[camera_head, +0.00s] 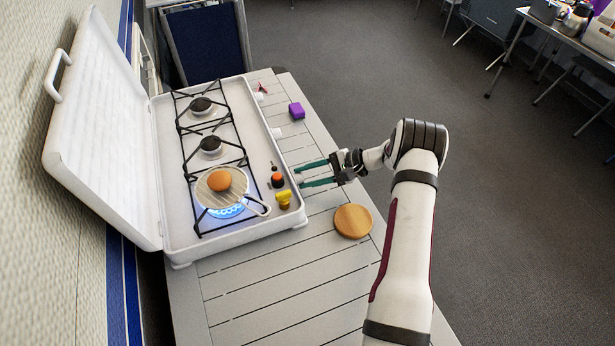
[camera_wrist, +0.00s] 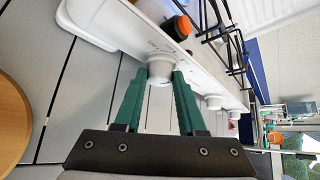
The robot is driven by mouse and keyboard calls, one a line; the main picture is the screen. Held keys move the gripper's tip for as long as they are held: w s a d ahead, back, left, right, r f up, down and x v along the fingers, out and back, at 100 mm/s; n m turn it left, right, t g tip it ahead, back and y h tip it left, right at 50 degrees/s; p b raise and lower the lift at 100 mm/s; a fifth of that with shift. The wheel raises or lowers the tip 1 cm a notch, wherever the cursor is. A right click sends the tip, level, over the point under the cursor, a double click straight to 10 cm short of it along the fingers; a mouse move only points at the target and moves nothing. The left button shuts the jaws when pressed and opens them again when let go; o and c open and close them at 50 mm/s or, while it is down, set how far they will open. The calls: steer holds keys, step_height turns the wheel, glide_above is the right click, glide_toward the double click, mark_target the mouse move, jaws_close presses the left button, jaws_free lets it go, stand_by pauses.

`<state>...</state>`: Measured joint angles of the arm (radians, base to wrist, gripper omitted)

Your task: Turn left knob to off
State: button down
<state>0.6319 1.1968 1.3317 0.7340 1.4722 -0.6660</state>
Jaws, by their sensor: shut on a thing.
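The white stove (camera_head: 172,226) stands open with its lid up. The near burner shows a blue flame (camera_head: 222,211) under a pan (camera_head: 236,188). In the wrist view the left knob (camera_wrist: 161,68), white and round, sits on the stove's front panel between the two green fingers. My gripper (camera_head: 299,177) reaches the front panel from the right in the head view, and the fingers also show in the wrist view (camera_wrist: 160,78). It is shut on the left knob, which the fingers largely hide in the head view.
Two more white knobs (camera_head: 277,132) (camera_head: 261,97) line the front panel. An orange-topped shaker (camera_head: 277,180) and a yellow item (camera_head: 284,199) stand on the stove by the pan handle.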

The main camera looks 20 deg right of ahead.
steer(key=m+g, duration=0.2)
steer(key=g, duration=0.1)
steer(key=shift+w+r+h, duration=0.15)
steer(key=shift+w+h, duration=0.15)
steer(key=shift+w, duration=0.05)
steer(key=m+g, duration=0.2)
steer(key=g, duration=0.1)
steer(key=shift+w, duration=0.3)
steer(key=shift+d, duration=0.1)
steer(key=shift+s+m+g, duration=0.1)
steer(key=shift+m+g, duration=0.2)
steer(key=c, duration=0.8)
jaws_free()
steer(key=shift+o, duration=0.2)
steer(key=shift+r, duration=0.15)
